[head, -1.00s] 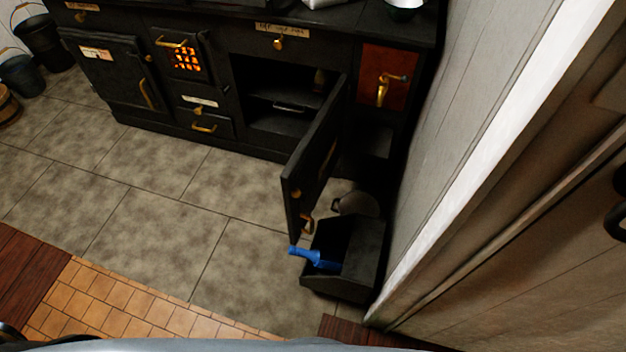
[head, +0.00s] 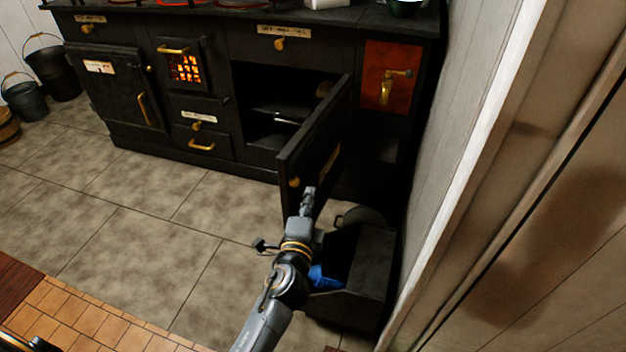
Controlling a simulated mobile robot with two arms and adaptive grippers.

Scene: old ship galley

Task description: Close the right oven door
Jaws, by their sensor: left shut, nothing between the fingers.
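The right oven door (head: 316,134) is black and stands wide open in the head view. It is hinged at the right of the dark oven opening (head: 262,98) and swung out toward me. Its outer face, with a pale label, is turned to the right. My left gripper (head: 309,194) is shut and empty at the lower outer face, close to the door's free edge. I cannot tell whether it touches the door. The gripper and wrist cover the area of the door's brass handle. My right gripper is not in view.
A black coal bin (head: 372,262) with a blue-handled tool (head: 322,279) stands right of my left arm. A white wall (head: 462,130) closes off the right side. The left oven door (head: 118,92) is shut. Tiled floor (head: 150,245) is clear to the left.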

